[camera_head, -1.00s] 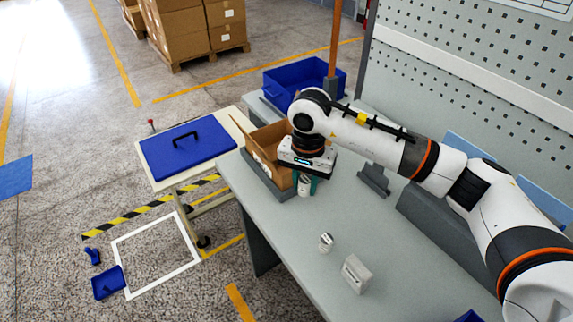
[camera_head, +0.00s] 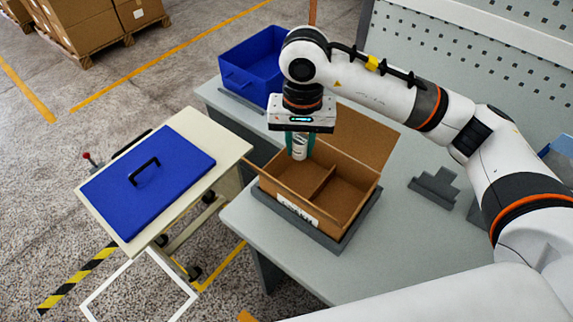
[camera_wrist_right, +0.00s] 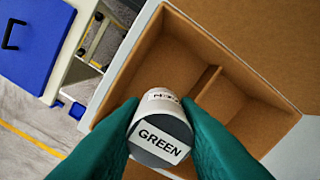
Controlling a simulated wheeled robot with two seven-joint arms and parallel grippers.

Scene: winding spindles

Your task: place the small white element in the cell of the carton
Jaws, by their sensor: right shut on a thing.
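The small white element (camera_head: 299,147) is an upright white cylinder. In the wrist view its dark end has a label reading GREEN (camera_wrist_right: 160,142). My right gripper (camera_head: 300,150) is shut on it, with a green finger on each side (camera_wrist_right: 165,140). The open cardboard carton (camera_head: 268,190) sits in a grey holder on the table, and a divider splits its inside into cells. The gripper holds the element above the back left part of the carton. In the wrist view the carton (camera_wrist_right: 205,80) shows beyond the element, which hides part of it. My left gripper is not in view.
A blue bin (camera_head: 235,78) stands behind the carton. A cart with a blue lid (camera_head: 185,195) stands to the left. The carton's raised flap (camera_head: 360,135) is at its back right. A grey stepped block (camera_head: 435,187) lies on the table to the right.

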